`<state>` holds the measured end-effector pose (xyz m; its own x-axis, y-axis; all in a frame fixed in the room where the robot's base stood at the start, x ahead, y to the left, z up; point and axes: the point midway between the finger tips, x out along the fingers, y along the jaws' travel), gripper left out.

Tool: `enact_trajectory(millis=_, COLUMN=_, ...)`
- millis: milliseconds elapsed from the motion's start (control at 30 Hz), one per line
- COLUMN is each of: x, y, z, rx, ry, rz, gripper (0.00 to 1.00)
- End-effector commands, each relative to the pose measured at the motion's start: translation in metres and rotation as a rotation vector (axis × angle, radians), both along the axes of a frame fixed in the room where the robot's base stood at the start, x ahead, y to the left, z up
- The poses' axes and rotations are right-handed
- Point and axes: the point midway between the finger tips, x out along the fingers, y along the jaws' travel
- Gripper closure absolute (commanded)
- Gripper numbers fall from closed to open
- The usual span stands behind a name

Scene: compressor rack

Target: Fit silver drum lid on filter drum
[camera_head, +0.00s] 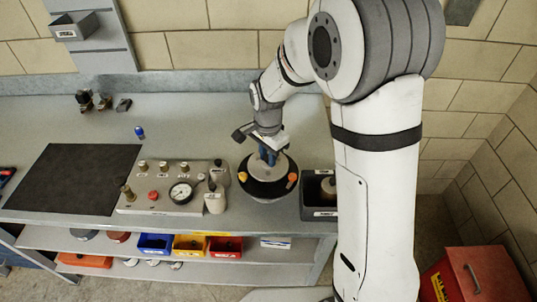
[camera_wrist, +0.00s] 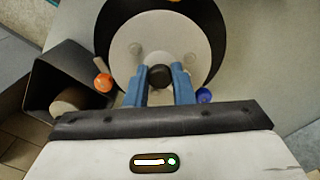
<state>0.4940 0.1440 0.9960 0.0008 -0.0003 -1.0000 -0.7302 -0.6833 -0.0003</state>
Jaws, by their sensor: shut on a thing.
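The silver drum lid (camera_head: 283,167) is a pale round disc with a dark knob (camera_wrist: 160,77) at its middle. My gripper (camera_head: 267,155) has its blue fingers shut on that knob, seen close in the wrist view (camera_wrist: 160,88). The lid lies over the dark round filter drum (camera_head: 267,197), inside its black rim (camera_wrist: 214,40). I cannot tell whether the lid rests fully on the drum or hangs slightly above it. Two orange knobs (camera_head: 242,176) (camera_head: 292,177) sit at the rim, and a blue knob (camera_wrist: 204,95) shows beside the rim in the wrist view.
A dark labelled bin (camera_head: 325,212) stands close right of the drum. A black mat (camera_head: 75,180) lies further left. The bench behind is mostly clear.

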Motion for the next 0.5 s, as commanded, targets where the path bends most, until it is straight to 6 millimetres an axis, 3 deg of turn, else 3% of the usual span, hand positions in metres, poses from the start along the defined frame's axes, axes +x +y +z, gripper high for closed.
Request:
enact_trajectory(millis=233, x=0.0, y=0.0, z=-0.02, rx=0.0, ry=0.0, rz=-0.001, gripper=1.0)
enact_trajectory(millis=500, x=0.0, y=0.0, z=-0.02, rx=0.0, ry=0.0, rz=-0.001, gripper=1.0)
